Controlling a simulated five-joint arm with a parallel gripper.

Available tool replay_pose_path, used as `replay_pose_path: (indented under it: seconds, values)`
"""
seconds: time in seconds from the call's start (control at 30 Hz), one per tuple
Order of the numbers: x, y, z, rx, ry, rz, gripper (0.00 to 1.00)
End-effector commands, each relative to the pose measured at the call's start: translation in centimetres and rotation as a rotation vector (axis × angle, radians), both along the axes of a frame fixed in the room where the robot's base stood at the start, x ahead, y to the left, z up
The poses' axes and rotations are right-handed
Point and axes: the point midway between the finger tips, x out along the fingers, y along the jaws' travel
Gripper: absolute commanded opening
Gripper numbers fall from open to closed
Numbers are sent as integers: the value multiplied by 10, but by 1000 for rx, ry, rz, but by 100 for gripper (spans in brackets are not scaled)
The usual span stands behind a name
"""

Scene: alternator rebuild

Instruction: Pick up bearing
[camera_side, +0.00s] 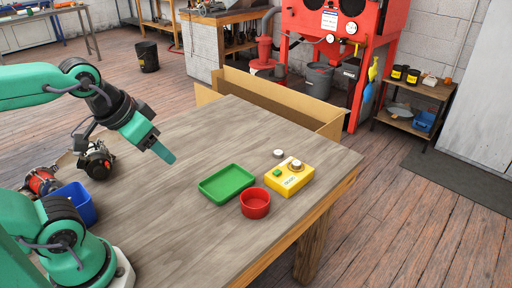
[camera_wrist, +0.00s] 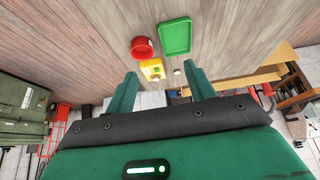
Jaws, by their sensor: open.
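A small silver round part (camera_side: 278,153), which looks like a bearing, lies on the wooden table (camera_side: 150,220) beside a yellow box. A second silver round piece (camera_side: 296,164) sits on top of the yellow box (camera_side: 289,180), near a green button; I cannot tell for sure which is the bearing. In the wrist view the loose silver part (camera_wrist: 178,71) and the yellow box (camera_wrist: 152,70) appear between my finger tips, well beyond them. My gripper (camera_side: 167,155) is open and empty, above the table to the left of these things; it also shows in the wrist view (camera_wrist: 161,76).
A green tray (camera_side: 227,197) and a red round bowl (camera_side: 255,212) stand close to the yellow box. A blue bin (camera_side: 82,203) and alternator-like parts (camera_side: 96,161) are at the left. An open cardboard box (camera_side: 290,101) is behind the table. The table's middle is clear.

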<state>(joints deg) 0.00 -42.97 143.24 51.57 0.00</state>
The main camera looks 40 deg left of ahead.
Motion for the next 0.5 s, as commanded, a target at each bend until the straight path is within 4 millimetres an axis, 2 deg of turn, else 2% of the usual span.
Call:
replay_pose_path:
  seconds: [0.27,0.5]
  values:
    - [9,-1,6,-9,13,15,54]
    - [41,-4,24,-42,55,72,54]
